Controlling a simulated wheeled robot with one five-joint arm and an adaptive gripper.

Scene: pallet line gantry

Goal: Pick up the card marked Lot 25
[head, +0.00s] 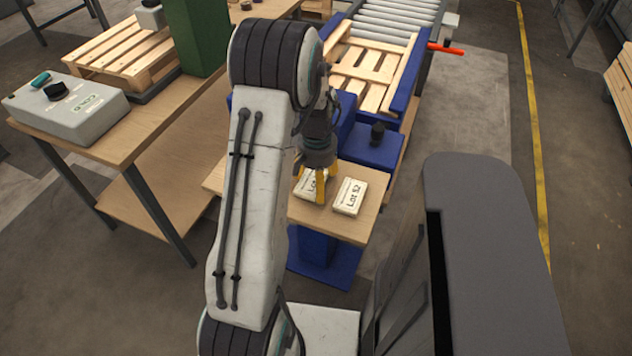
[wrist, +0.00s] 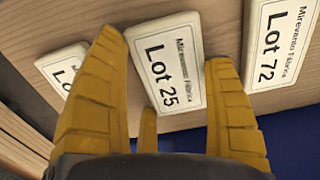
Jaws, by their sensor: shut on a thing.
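The white card marked Lot 25 (wrist: 172,68) is between the yellow fingers of my gripper (wrist: 166,52) in the wrist view, with its printed face visible. My gripper is shut on it. In the head view my gripper (head: 318,186) is low over the small wooden table (head: 345,225), and the card it holds (head: 304,188) is partly hidden by the fingers and arm. I cannot tell whether the card is resting on the wood or just clear of it.
The wrist view shows a Lot 72 card (wrist: 275,45) and a partly hidden card (wrist: 62,66). A blue block with a black knob (head: 377,150) stands behind.

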